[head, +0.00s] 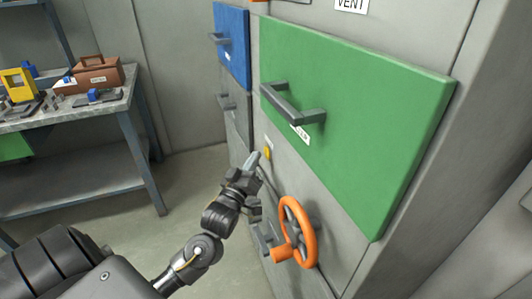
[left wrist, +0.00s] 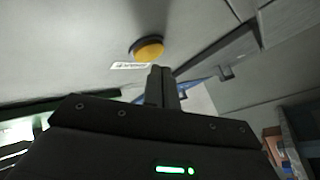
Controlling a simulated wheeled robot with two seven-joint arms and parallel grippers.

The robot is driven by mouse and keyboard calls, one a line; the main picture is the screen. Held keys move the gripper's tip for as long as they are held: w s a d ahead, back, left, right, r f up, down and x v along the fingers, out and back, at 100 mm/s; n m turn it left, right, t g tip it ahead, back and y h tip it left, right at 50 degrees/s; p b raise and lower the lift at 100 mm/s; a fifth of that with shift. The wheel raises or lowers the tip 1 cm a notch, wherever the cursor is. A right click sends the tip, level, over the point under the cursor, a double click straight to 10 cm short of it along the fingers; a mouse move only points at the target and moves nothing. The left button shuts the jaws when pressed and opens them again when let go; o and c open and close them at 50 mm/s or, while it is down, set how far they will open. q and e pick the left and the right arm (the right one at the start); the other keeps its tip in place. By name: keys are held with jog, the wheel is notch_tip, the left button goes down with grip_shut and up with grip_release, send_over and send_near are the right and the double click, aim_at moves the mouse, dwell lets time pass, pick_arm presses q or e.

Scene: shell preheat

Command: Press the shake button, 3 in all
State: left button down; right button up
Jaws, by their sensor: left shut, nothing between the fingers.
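The shake button is a round yellow button with a dark rim. In the left wrist view the button (left wrist: 149,49) lies on the grey panel just beyond my fingertips, with a small white label beside it. In the head view the button (head: 267,153) shows just right of my left fingertips. My left gripper (head: 254,160) is shut and empty, its tips close to the button; it also shows in the left wrist view (left wrist: 160,72). A gap shows between tips and button in the wrist view. My right gripper is not in view.
A green door (head: 365,120) with a grey handle (head: 290,103) is above the button. An orange handwheel (head: 309,235) sits below it, close to my left wrist. A blue door (head: 232,45) is further back. A workbench (head: 70,113) with tools stands at the left.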

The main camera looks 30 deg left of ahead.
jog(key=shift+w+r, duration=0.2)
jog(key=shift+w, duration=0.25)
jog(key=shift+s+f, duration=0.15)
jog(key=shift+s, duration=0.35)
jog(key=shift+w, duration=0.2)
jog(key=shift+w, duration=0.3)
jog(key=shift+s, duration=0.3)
pick_arm(q)
jog(key=shift+w+d+r, duration=0.1)
jog(key=shift+w, duration=0.05)
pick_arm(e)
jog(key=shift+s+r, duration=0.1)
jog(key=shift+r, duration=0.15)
pick_arm(q)
jog(key=shift+w+d+p, duration=0.15)
jog(key=shift+w+p, duration=0.05)
jog(key=shift+p, duration=0.1)
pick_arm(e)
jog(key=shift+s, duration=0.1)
